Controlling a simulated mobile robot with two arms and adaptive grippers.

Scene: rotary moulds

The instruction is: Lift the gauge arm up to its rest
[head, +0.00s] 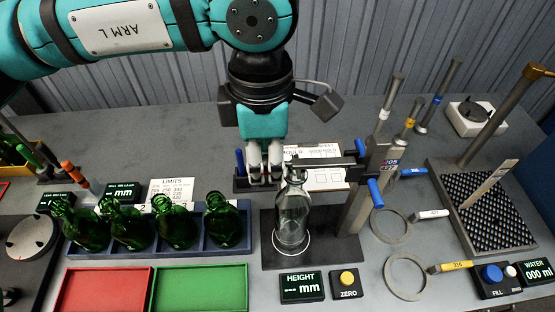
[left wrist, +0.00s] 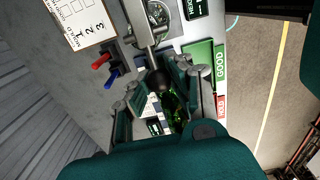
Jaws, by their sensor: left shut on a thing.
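The gauge arm (head: 328,161) is a dark bar reaching left, roughly level, from the upright post (head: 355,205) of the height gauge. Its free end is just above the mouth of a clear glass bottle (head: 292,222), upright on the dark base plate (head: 336,251); I cannot tell whether they touch. My left gripper (head: 266,177) points down at the arm's free end. In the left wrist view its fingers (left wrist: 160,92) are shut around a dark knob (left wrist: 157,80) at the end of the arm (left wrist: 143,50). I cannot make out the rest. My right gripper is not in view.
Several green bottles (head: 178,227) stand in a blue rack (head: 243,238) to the left. Red (head: 108,291) and green (head: 200,289) trays lie in front. The height display (head: 302,287) and zero button (head: 347,279) sit before the gauge. Ring gauges (head: 405,277) lie to the right.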

